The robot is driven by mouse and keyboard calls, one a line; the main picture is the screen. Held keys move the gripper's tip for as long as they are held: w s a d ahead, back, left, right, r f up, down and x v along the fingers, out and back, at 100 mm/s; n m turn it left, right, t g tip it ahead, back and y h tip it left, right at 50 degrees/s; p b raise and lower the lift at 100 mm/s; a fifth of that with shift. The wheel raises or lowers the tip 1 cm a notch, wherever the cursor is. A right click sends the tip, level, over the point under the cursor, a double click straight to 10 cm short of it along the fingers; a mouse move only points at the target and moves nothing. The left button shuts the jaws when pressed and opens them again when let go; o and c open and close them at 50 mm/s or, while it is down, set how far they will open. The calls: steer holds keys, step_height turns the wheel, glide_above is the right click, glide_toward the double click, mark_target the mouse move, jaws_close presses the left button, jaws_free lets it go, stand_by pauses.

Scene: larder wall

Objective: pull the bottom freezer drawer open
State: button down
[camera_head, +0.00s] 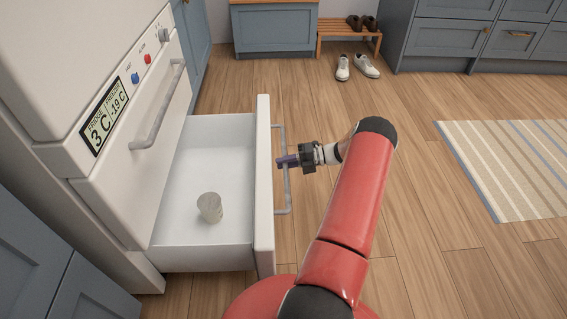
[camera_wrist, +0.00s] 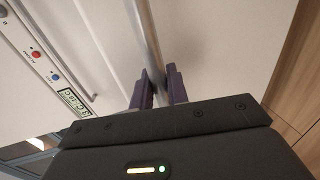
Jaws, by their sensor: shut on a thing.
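The bottom freezer drawer (camera_head: 264,190) is a white drawer standing well open from the fridge-freezer's white body. A grey bar handle (camera_head: 286,190) runs along its front. My gripper (camera_head: 284,161) is at this handle, about midway along it. In the wrist view, my gripper's dark fingers (camera_wrist: 161,88) stand on either side of the grey bar (camera_wrist: 149,45) and are shut on it. A pale, cup-shaped item (camera_head: 209,207) sits inside the drawer. The contact between the fingertips and the bar is small in the head view.
Another white front with a grey handle (camera_head: 158,110) is above the drawer, closed. A display panel (camera_head: 105,115) sits higher up. White shoes (camera_head: 358,67), a wooden bench (camera_head: 348,36) and a striped rug (camera_head: 515,165) lie beyond.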

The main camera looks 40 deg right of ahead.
steer(key=c, duration=1.4)
jaws_free()
steer(key=shift+d, duration=0.1)
steer(key=v, duration=0.7)
steer(key=shift+s+d, duration=0.2)
steer(key=shift+s, duration=0.05)
